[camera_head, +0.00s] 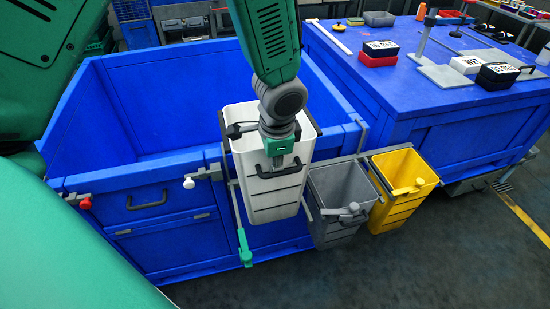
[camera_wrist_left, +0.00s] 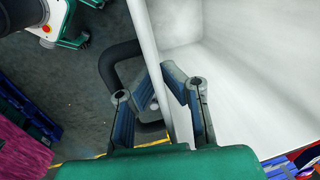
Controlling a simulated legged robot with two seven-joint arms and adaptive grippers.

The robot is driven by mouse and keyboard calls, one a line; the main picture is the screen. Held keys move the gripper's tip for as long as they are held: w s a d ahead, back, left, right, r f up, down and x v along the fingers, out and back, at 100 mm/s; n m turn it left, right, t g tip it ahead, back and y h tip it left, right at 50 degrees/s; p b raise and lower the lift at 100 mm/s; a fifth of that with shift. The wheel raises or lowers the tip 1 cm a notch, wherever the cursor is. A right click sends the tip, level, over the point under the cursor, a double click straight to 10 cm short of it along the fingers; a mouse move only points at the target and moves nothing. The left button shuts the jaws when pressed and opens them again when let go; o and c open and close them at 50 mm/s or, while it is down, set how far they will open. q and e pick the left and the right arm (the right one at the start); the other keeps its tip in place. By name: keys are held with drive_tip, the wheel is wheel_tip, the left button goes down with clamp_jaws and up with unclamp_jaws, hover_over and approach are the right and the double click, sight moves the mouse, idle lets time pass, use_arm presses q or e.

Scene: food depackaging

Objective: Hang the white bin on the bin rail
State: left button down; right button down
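The white bin (camera_head: 262,196) is upright in the head view, at the front right corner of the blue box. It is left of the grey bin and slightly higher. My left gripper (camera_head: 279,160) reaches down onto its near wall, above the black handle. In the left wrist view, the fingers (camera_wrist_left: 163,88) straddle the wall of the white bin (camera_wrist_left: 240,75) and close on it; the handle is on the outer side. The bin rail (camera_head: 364,156) runs behind the bins. The white bin hides its left part, so I cannot tell whether the bin is hooked on. My right gripper is not in view.
The grey bin (camera_head: 326,189) and yellow bin (camera_head: 381,216) hang side by side, right of the white bin. The large blue box (camera_head: 166,238) stands behind and left. A blue table (camera_head: 431,122) is at right. The floor in front is clear.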

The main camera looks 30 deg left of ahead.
sight(274, 184)
use_arm(q)
wheel_tip(274, 184, down, 4)
drive_tip(key=shift+d+f+b, duration=0.1)
drive_tip(key=shift+f+b, duration=0.1)
drive_tip(key=shift+b, duration=1)
wheel_tip(274, 184, down, 26)
drive_tip(key=b, duration=1.5)
drive_tip(key=shift+r, duration=0.1)
drive_tip(key=c, duration=1.6)
unclamp_jaws()
drive_tip(key=shift+c, duration=0.2)
drive_tip(key=r, duration=0.4)
drive_tip(key=d+r, duration=0.1)
drive_tip(key=r, duration=0.2)
drive_tip(key=s+r, duration=0.1)
drive_tip(key=r, duration=0.3)
drive_tip(key=shift+s+d+r, duration=0.1)
drive_tip(key=shift+d+r, duration=0.15)
drive_tip(key=shift+r, duration=0.1)
